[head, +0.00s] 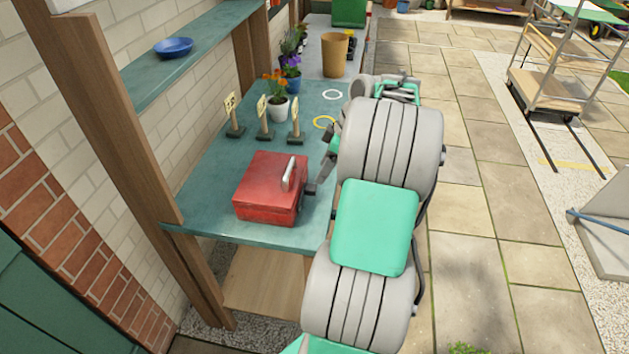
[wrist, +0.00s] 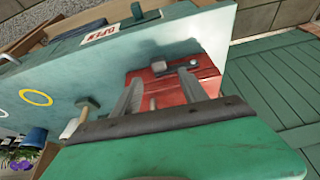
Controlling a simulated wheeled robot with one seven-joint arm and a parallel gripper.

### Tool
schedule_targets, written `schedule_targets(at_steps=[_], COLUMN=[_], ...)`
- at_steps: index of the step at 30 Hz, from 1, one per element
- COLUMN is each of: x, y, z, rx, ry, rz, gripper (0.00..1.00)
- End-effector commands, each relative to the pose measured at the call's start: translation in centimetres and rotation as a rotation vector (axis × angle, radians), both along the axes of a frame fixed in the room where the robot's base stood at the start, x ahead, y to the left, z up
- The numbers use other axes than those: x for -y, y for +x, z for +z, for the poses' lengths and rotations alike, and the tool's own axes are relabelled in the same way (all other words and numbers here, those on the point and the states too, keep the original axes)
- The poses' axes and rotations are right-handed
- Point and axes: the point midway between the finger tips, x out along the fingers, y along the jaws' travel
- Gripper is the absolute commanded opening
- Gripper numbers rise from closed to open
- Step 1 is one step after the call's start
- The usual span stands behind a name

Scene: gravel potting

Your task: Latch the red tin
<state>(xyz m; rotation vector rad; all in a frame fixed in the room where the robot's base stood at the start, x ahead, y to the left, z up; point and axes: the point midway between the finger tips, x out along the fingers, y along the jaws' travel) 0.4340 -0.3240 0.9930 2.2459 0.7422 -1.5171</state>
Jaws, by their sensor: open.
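The red tin (head: 268,190) sits on the teal bench (head: 215,185) near its front end, with its lid down. A silver lever or handle (head: 288,172) stands up at the tin's right side; I cannot tell whether it is the latch. My gripper (head: 311,187) is beside the tin's right side, partly hidden by my arm. In the wrist view my open gripper (wrist: 160,85) has its two grey fingers apart, pointing at the red tin (wrist: 203,69). Dark metal fittings show on the tin there. I see nothing held, and contact is unclear.
A yellow ring (head: 324,122) and a white ring (head: 332,94) mark the bench. A shelf with a blue bowl (head: 173,47) overhangs at left.

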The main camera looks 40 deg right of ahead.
Motion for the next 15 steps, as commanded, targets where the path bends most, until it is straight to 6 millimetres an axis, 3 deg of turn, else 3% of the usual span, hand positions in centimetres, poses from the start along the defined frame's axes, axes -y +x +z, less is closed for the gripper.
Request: schedule_targets(at_steps=[4, 15], x=[0.1, -1.3], y=[0.4, 2.3], z=[-1.0, -6.6], rx=[0.014, 0.013], ry=[-0.005, -0.007], rz=[0.037, 0.032], gripper=[0.51, 0.51])
